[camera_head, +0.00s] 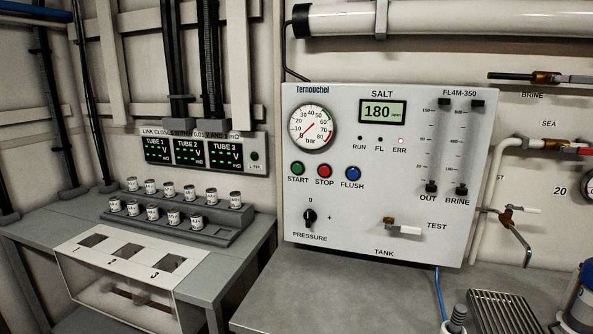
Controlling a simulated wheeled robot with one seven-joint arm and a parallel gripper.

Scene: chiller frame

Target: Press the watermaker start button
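The watermaker panel (372,208) is a pale upright box behind the grey bench. Its green START button (298,168) is at the left, under the round pressure gauge (312,130). The red STOP button (325,170) and blue FLUSH button (353,173) sit to its right. The SALT display (382,112) reads 180 ppm. Of the RUN, FL and ERR lamps, only the ERR lamp (401,141) looks reddish; RUN and FL look dark. My gripper is not in view.
A PRESSURE knob (310,217) and a TEST valve handle (403,227) stick out below the buttons. Pipes and valve handles (520,208) are at the right. A stepped rack (215,237) with several small cans stands at the left. The grey bench (330,290) before the panel is mostly clear.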

